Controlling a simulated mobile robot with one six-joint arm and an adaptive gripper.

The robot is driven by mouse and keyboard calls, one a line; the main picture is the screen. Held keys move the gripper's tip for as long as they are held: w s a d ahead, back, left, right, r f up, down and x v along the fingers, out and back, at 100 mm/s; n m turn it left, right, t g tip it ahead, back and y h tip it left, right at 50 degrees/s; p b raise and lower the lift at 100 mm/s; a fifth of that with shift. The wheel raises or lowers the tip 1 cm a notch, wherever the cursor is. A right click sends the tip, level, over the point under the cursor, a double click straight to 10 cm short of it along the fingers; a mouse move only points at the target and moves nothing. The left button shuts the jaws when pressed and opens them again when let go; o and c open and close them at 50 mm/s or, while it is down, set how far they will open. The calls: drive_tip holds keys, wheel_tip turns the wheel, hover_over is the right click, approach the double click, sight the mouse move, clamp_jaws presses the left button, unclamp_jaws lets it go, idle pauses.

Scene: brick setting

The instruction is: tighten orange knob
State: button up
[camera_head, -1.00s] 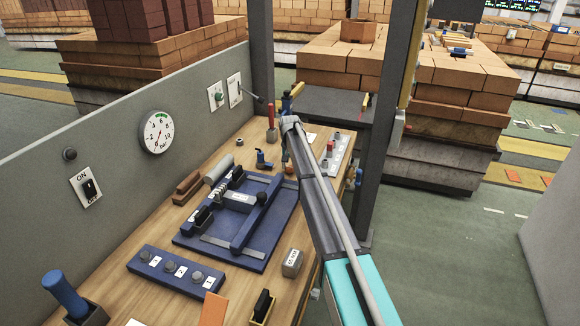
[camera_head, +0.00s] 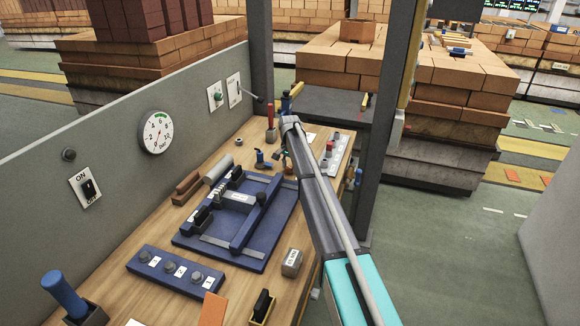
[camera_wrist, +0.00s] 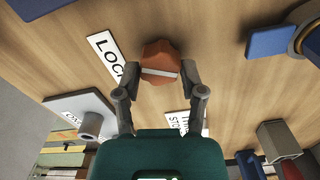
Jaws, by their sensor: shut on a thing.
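The orange knob (camera_wrist: 160,56) is a faceted knob with a white stripe across it, set on the wooden table top in the wrist view. My gripper (camera_wrist: 160,70) has one finger on each side of the knob and is shut on it. The dark green gripper body fills the bottom middle of that view. In the head view my gripper (camera_head: 285,158) is small, low over the far right part of the bench, and I cannot make out the knob there.
A white label reading "LOC" (camera_wrist: 103,52) lies left of the knob. A grey post (camera_wrist: 90,126) stands on a white plate at left; a blue object (camera_wrist: 270,41) is at upper right. In the head view, a blue fixture (camera_head: 222,250) and a red-handled tool (camera_head: 270,115) share the bench.

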drive_tip(key=shift+s, duration=0.15)
drive_tip(key=o, duration=1.1)
drive_tip(key=shift+o, duration=0.2)
drive_tip(key=shift+n, duration=0.3)
